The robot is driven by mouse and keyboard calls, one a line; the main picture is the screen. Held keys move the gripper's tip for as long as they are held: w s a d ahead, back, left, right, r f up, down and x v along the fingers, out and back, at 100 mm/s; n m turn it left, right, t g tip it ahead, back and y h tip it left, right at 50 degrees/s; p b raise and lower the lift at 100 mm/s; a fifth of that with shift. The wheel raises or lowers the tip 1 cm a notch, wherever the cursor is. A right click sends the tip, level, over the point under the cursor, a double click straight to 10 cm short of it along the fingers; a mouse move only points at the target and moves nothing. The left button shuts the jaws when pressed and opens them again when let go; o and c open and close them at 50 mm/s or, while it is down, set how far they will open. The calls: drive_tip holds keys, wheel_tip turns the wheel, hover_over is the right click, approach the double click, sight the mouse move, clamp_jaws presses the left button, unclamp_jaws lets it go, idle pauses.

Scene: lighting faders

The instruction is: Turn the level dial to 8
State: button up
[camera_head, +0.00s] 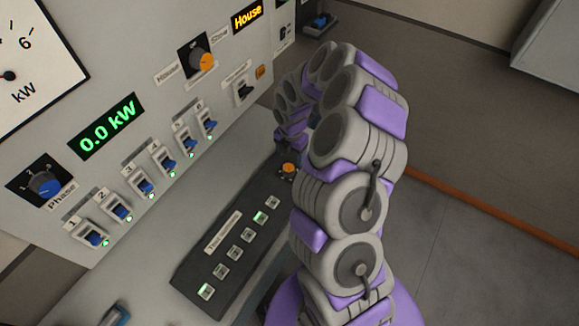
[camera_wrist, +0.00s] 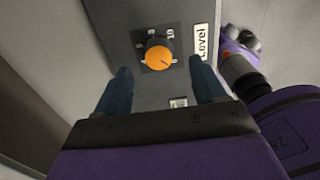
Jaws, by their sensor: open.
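The level dial (camera_wrist: 159,57) is an orange knob on a dark square plate, with a white "Level" label (camera_wrist: 201,42) to its right in the wrist view. The marks around the knob are too small to read. In the head view the orange knob (camera_head: 288,168) shows at the far end of the dark sloping panel, partly beside my arm. My gripper (camera_wrist: 160,88) is open, one dark finger to each side below the knob in the wrist view, with nothing between them. The fingers look apart from the knob. In the head view the gripper is mostly hidden behind my arm.
The dark panel (camera_head: 194,268) holds several small buttons, some lit green. The upright panel carries a row of blue switches (camera_head: 165,163), a blue Phase dial (camera_head: 45,185), another orange-capped dial (camera_head: 201,60), a "0.0 kW" display (camera_head: 107,126) and a kW meter (camera_head: 35,62). Open floor (camera_head: 480,240) lies right.

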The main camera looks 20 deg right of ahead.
sight(289, 167)
drive_tip(key=f, duration=0.3)
drive_tip(key=a+f, duration=0.1)
drive_tip(key=f, duration=0.1)
drive_tip(key=shift+f, duration=0.3)
drive_tip(key=shift+a+f+b, duration=0.25)
drive_tip(key=shift+f+b, duration=0.05)
drive_tip(key=shift+f, duration=0.2)
drive_tip(key=shift+d, duration=0.7)
drive_tip(key=shift+c, duration=1.1)
drive_tip(key=shift+a, duration=0.4)
drive_tip(key=c, duration=0.8)
drive_tip(key=shift+c, duration=0.2)
